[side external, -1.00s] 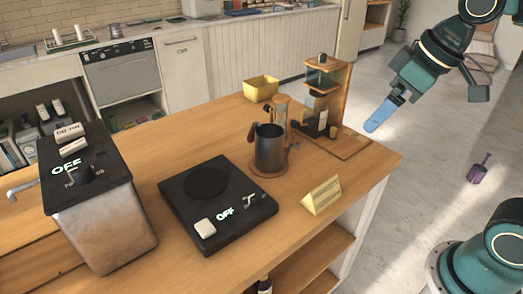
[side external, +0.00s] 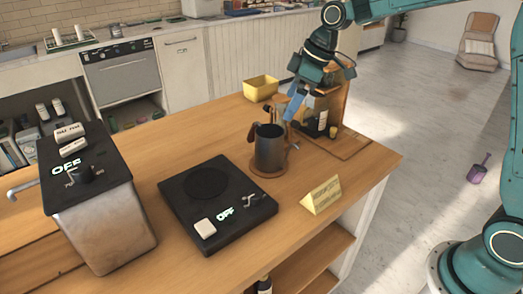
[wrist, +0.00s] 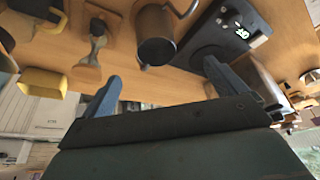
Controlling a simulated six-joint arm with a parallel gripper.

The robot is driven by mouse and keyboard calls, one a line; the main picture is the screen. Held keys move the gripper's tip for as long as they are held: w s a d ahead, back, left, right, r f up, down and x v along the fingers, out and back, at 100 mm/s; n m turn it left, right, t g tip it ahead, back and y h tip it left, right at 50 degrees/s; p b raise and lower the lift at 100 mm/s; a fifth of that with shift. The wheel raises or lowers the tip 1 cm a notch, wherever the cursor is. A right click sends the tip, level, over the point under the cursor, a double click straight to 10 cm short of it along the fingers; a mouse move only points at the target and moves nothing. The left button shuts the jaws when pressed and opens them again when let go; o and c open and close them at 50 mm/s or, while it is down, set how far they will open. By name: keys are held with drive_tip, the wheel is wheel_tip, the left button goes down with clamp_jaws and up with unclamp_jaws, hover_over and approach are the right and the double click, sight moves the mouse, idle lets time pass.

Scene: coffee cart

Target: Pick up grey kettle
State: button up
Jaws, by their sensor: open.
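The grey kettle (side external: 268,150) stands upright on a round wooden coaster (side external: 268,170) near the middle of the wooden counter, its handle toward the upper left. In the wrist view the kettle (wrist: 154,32) shows at the top centre, beyond the fingers. My gripper (side external: 292,108) is above the counter, behind and to the upper right of the kettle, with its blue fingers pointing down. In the wrist view my gripper (wrist: 158,88) has its two fingers wide apart with nothing between them. It appears apart from the kettle.
A black hot plate (side external: 212,200) marked OFF lies left of the kettle. A wooden stand (side external: 335,100) with a dark bottle is close behind my gripper. A yellow box (side external: 261,88) and a yellow folded sign (side external: 322,195) also stand on the counter. A metal machine (side external: 100,215) stands at left.

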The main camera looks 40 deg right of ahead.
sight(264, 141)
drive_tip(key=shift+n, duration=0.3)
drive_tip(key=shift+w+d+x, duration=0.1)
drive_tip(key=shift+w+x, duration=0.1)
drive_tip(key=shift+x, duration=1.55)
drive_tip(key=shift+w+d+x, duration=0.1)
drive_tip(key=shift+w+x, duration=0.15)
drive_tip(key=shift+x, duration=1.55)
drive_tip(key=shift+w+x, duration=0.2)
drive_tip(key=shift+x, duration=1.55)
drive_tip(key=shift+x, duration=2.5)
drive_tip(key=shift+a+r, duration=0.1)
drive_tip(key=shift+a, duration=0.05)
drive_tip(key=c, duration=1.3)
drive_tip(key=shift+r, duration=0.1)
drive_tip(key=shift+c, duration=0.5)
drive_tip(key=shift+w, duration=0.1)
